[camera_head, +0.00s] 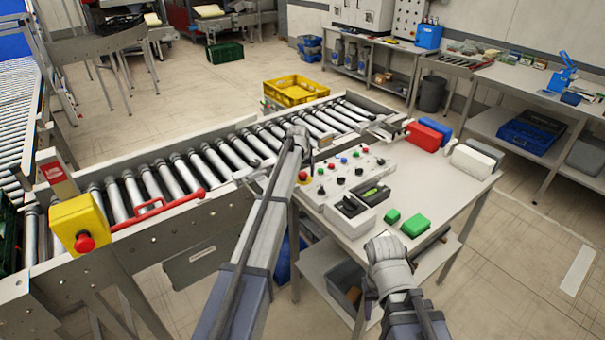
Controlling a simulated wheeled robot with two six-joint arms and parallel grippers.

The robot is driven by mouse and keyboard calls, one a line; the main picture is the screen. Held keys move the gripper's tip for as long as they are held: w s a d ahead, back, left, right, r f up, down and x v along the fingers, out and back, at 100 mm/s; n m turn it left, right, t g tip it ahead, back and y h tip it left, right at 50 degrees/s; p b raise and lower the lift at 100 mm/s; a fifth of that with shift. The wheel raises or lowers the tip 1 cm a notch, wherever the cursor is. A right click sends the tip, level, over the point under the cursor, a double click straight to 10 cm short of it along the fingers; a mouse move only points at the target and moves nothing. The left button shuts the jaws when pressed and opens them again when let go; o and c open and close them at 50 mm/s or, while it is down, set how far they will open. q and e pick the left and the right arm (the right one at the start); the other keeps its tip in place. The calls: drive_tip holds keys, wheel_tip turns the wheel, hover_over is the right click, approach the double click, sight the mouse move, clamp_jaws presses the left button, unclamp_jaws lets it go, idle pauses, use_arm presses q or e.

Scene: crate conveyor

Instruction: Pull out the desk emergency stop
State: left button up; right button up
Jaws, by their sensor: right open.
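The desk emergency stop (303,177) is a small red button on a yellow base at the near left end of the grey control panel (318,196). The panel lies along the conveyor side of the desk (445,195). My left arm reaches past the panel's left end, and its gripper (300,150) is close to the button in the picture. Its fingers are not clear, so I cannot tell whether they touch the button. My right gripper (384,250) is at the desk's near edge, away from the button, open; its fingers are hardly visible.
A larger emergency stop in a yellow box (80,226) sits on the conveyor (205,165) at left. Green blocks (415,226), a red box (424,136) and white boxes (473,160) stand on the desk. A yellow crate (296,91) is behind the conveyor.

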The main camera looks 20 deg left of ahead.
use_arm(q)
clamp_jaws()
idle(0.4)
